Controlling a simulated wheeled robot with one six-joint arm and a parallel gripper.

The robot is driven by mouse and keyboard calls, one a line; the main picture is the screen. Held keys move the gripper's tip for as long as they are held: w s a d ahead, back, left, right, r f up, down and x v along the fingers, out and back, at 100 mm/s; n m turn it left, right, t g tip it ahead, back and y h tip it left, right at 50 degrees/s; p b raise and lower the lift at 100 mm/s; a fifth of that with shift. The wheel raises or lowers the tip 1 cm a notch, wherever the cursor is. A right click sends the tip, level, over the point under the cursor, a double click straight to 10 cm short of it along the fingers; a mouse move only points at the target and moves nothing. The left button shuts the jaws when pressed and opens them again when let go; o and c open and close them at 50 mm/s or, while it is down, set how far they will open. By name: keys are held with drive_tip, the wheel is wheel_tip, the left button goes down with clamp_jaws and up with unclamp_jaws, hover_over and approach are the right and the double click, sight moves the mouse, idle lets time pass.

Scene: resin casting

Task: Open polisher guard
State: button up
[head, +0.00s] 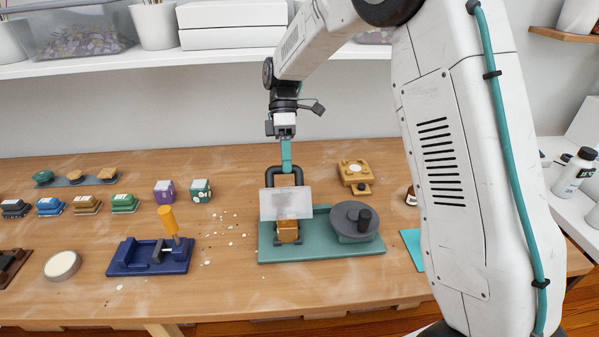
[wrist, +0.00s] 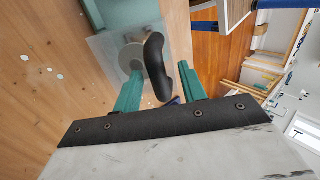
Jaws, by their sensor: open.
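The polisher has a green base (head: 320,251) with a grey wheel (head: 354,219) on its right side. Its clear guard (head: 279,205) stands at the left, in front of a black arched handle (head: 299,176). An orange-brown block (head: 288,234) sits at the guard's lower edge. My gripper (head: 286,168) points down at the handle's top. In the wrist view, my gripper's teal fingers (wrist: 160,88) are apart, with the black handle (wrist: 155,62) in the space between them. The clear guard (wrist: 108,50) lies beyond. Whether either finger touches the handle cannot be told.
A blue clamp fixture (head: 150,257) with an orange handle stands to the left, with white chips (head: 232,240) scattered between. A yellow-brown device (head: 355,174) is behind the wheel. Small coloured blocks line the left. A shelf (head: 130,62) runs above the table's back.

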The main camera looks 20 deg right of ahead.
drive_tip(key=s+r, duration=0.2)
drive_tip(key=s, duration=0.6)
drive_tip(key=s+d+r, duration=0.1)
drive_tip(key=s+r, duration=0.1)
drive_tip(key=s, duration=0.6)
drive_tip(key=shift+d, duration=0.25)
